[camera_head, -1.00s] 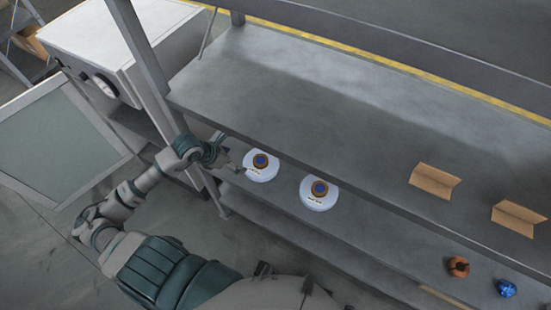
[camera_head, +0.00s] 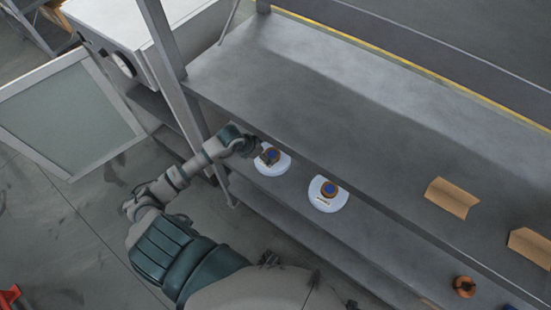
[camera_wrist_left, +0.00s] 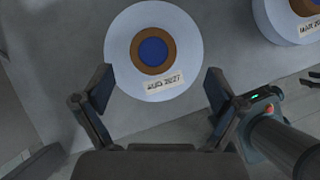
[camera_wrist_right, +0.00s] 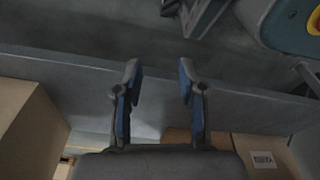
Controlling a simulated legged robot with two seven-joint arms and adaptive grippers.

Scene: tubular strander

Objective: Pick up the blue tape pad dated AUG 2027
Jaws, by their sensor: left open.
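Two pale blue round tape pads with brown rings and blue centres lie on the lower shelf. The left pad (camera_head: 270,169) appears in the left wrist view (camera_wrist_left: 125,45) with a label that seems to read AUG 2027. The other pad (camera_head: 327,204) lies to its right; its label, partly cut off in the left wrist view (camera_wrist_left: 283,18), seems to start with MAR. My left gripper (camera_head: 260,151) is at the left pad, partly covering it; its open fingers (camera_wrist_left: 158,78) straddle the pad's label side with nothing held. My right gripper (camera_wrist_right: 159,68) is open and empty.
The upper shelf (camera_head: 300,95) overhangs the pads, with a post (camera_head: 165,60) at its left end. Folded brown cards (camera_head: 452,197) and an orange-brown roll (camera_head: 464,287) are to the right. Cardboard boxes (camera_wrist_right: 28,125) show in the right wrist view.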

